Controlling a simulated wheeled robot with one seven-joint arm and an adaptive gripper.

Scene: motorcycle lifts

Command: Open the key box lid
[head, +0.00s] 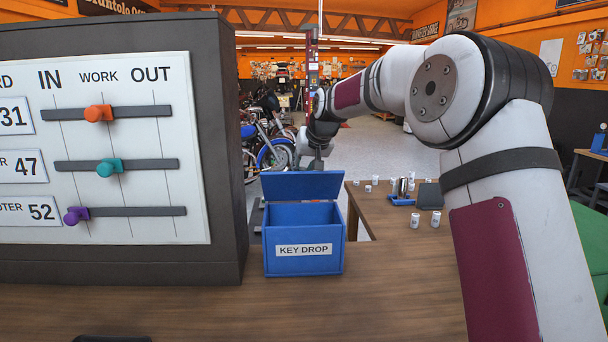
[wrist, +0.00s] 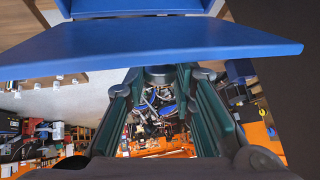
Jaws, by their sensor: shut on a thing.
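The blue key box (head: 303,248), labelled KEY DROP, stands on the wooden counter in the head view. Its blue lid (head: 302,185) is raised and tilted up at the back, and I see into the box's inside. In the wrist view the lid (wrist: 150,42) spans the top as a broad blue panel. My gripper (wrist: 162,76) has its dark green fingers reaching up to the lid's edge, around a small grey part there. In the head view my gripper (head: 315,152) is behind the lid, which hides its fingertips. It is shut on the lid.
A dark board (head: 100,160) with coloured sliders stands close to the left of the box. A lower wooden table (head: 385,215) with small white cups (head: 415,220) is to the right. Motorcycles (head: 270,150) stand on the floor behind.

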